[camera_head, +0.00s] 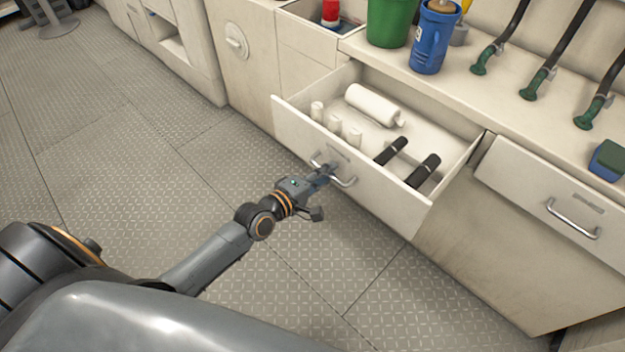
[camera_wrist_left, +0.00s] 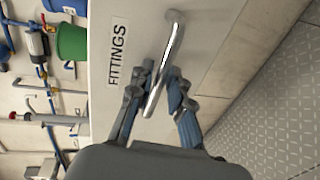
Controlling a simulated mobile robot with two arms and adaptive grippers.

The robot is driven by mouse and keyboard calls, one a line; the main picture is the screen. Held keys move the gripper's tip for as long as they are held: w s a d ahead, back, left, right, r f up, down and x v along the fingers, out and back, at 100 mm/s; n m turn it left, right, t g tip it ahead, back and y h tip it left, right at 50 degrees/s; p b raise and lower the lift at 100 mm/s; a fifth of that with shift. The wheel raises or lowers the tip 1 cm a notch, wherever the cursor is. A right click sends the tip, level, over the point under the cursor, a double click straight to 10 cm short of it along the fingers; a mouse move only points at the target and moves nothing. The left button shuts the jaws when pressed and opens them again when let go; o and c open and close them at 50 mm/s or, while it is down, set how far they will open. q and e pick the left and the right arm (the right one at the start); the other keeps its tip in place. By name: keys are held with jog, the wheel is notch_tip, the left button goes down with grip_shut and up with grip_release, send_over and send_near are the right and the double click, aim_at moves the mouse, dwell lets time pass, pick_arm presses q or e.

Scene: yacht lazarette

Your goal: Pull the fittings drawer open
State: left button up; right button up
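The fittings drawer (camera_head: 375,192) is pulled well out of the white cabinet in the head view. White bottles or rolls and two black cylinders lie in it. Its front, labelled FITTINGS, shows in the left wrist view (camera_wrist_left: 103,100). My left gripper (camera_head: 328,172) is at the drawer's metal handle (camera_head: 345,181). In the left wrist view, its fingers (camera_wrist_left: 160,72) lie on both sides of the handle bar (camera_wrist_left: 170,45) and look closed on it. The exact finger contact is small and partly hidden. My right gripper is not in view.
A closed drawer (camera_head: 550,190) with its own handle is to the right. A green bucket (camera_head: 390,22), a blue jug (camera_head: 432,38) and several green-ended hoses stand on the counter. Another open drawer (camera_head: 310,40) holds a red item. The patterned floor (camera_head: 130,150) in front is clear.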

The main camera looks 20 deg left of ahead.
pick_arm(q)
jog(key=v, duration=1.1)
jog(key=shift+s, duration=0.1)
jog(key=s+f+m+g+y, duration=0.2)
jog(key=s+f+m+g, duration=0.3)
jog(key=f, duration=0.9)
jog(key=s+f+m+g+y, duration=0.25)
jog(key=s+f+m, duration=0.35)
jog(key=f, duration=0.8)
jog(key=s+d+f+m+g, duration=0.2)
jog(key=s+f+m+g, duration=0.25)
jog(key=s+f, duration=0.4)
jog(key=s+a+r+g+p, duration=0.1)
jog(key=s+r+p, duration=0.1)
jog(key=s+p, duration=0.5)
jog(key=s+a+r+p, duration=0.1)
jog(key=s+r+p, duration=0.1)
jog(key=s+p, duration=0.5)
jog(key=shift+s+a+m+g+y+p, duration=0.3)
jog(key=shift+s+a+m+g+y, duration=0.15)
jog(key=shift+s, duration=0.55)
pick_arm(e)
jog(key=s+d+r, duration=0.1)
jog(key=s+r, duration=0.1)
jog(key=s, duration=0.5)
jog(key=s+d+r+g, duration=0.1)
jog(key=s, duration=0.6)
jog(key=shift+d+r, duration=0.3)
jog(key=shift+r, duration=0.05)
